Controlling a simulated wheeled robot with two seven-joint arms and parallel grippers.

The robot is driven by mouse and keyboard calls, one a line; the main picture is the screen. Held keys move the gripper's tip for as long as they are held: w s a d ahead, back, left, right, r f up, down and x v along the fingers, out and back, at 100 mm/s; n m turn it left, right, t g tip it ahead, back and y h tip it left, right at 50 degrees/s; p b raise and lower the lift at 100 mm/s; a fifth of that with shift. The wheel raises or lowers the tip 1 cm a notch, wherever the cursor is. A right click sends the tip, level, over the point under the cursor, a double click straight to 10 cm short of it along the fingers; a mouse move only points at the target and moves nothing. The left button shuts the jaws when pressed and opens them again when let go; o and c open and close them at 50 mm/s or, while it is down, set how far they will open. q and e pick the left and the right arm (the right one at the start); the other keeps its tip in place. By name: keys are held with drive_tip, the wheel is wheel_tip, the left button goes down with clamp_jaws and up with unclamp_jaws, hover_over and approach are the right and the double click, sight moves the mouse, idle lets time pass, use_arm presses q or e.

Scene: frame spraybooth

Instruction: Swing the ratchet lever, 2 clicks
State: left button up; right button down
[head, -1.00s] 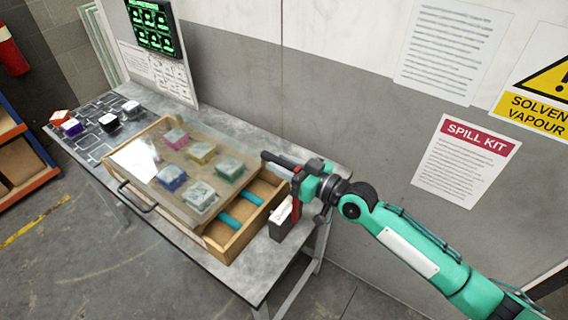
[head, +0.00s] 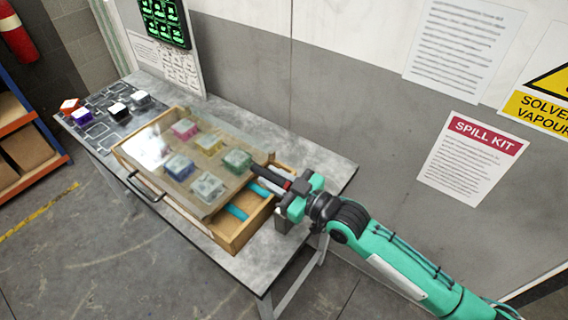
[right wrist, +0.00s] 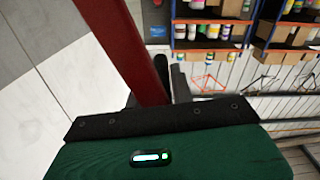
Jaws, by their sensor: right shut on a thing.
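The ratchet lever (head: 288,184) shows as a small patch of red at my right gripper, by the right end of the wooden case. In the right wrist view a red bar (right wrist: 122,45) runs down to the gripper's dark jaw. My right gripper (head: 291,190) is shut on the lever. A black bar reaches from it over the case's right edge; I cannot tell whether it is a finger or the lever's grip. A grey block (head: 284,222) below is mostly hidden by the gripper. My left gripper is out of view.
The wooden case (head: 232,240) has a clear cover over several coloured cubes, with a black handle (head: 145,188) in front. Several cubes (head: 81,115) stand on a dark patterned mat at the table's left. A board with a green display (head: 165,22) stands behind. A wall is close behind.

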drive_tip(key=shift+s+a+f+n+b, duration=0.1)
drive_tip(key=shift+s+a+f+n, duration=0.45)
drive_tip(key=shift+s, duration=0.15)
drive_tip(key=shift+s+a+f+n+b, duration=0.15)
drive_tip(key=shift+s+a+f+n, duration=0.3)
drive_tip(key=shift+s, duration=0.3)
drive_tip(key=shift+s+a+f+n+b, duration=0.1)
drive_tip(key=shift+s+a+f+n, duration=0.4)
drive_tip(key=shift+s+n, duration=0.15)
drive_tip(key=c, duration=1.3)
unclamp_jaws()
drive_tip(key=shift+r, duration=0.1)
drive_tip(key=b+v, duration=0.4)
drive_tip(key=v, duration=0.9)
drive_tip(key=shift+s+d+b, duration=0.25)
drive_tip(key=shift+d+b, duration=0.05)
drive_tip(key=shift+d, duration=0.05)
